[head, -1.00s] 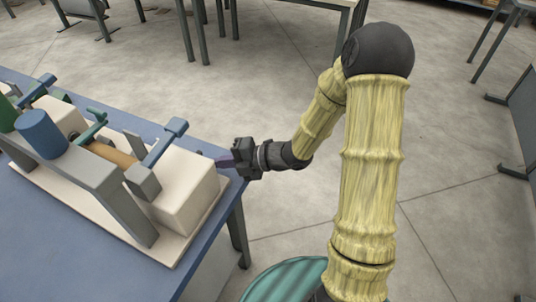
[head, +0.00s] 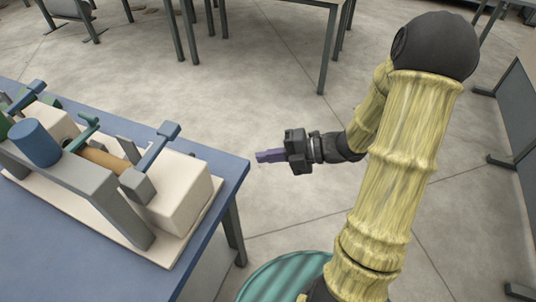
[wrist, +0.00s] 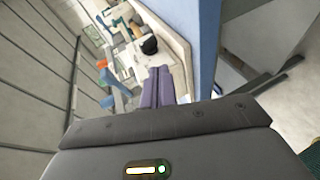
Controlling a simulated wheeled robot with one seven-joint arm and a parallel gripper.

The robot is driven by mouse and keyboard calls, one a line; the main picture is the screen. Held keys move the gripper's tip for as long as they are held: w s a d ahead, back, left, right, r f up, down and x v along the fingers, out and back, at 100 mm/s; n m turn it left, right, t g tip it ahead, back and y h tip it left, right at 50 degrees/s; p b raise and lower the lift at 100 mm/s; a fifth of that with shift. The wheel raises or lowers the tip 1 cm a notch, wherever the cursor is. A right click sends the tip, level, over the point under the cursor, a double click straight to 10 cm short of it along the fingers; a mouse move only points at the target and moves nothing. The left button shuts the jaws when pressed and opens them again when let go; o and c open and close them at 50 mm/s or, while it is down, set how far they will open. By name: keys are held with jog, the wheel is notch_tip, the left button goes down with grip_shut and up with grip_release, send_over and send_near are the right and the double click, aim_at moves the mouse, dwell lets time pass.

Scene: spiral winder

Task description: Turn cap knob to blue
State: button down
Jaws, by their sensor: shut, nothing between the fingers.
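The winder machine (head: 182,200) stands on a blue table at the left in the head view. It has a blue cylinder (head: 37,143), an orange-brown roller (head: 103,158), a green handle (head: 84,132) and a blue-ended lever (head: 168,131). In the wrist view a black round part (wrist: 149,45) sits on a pale block beyond the fingers. I cannot tell which part is the cap knob. My gripper (head: 262,156) is shut and empty, its purple fingers pointing left toward the table, off its right edge. The fingers also show in the wrist view (wrist: 158,85), apart from the machine.
The blue table (head: 205,262) has its right edge between the machine and my gripper. Open grey floor (head: 285,205) lies to the right of it. Other tables with grey legs (head: 326,50) stand at the back, and grey panels (head: 515,115) at the right.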

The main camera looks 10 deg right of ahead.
jog(key=c, duration=1.6)
grip_release()
jog(key=shift+w, duration=0.15)
jog(key=shift+o, duration=1)
jog(key=shift+w+f+m+h, duration=0.15)
jog(key=shift+w+m+h, duration=0.2)
jog(key=shift+m+h, duration=0.05)
jog(key=w+d+f+m+t+h, duration=0.1)
jog(key=w+d+m+t+h, duration=0.4)
jog(key=m+h, duration=0.85)
jog(key=s+a+m+g, duration=0.1)
jog(key=s+m+g, duration=0.6)
jog(key=s+m, duration=0.6)
jog(key=m, duration=0.3)
jog(key=shift+s+a+r, duration=0.15)
jog(key=shift+s+a, duration=0.05)
jog(key=shift+s, duration=0.1)
jog(key=shift+y, duration=0.25)
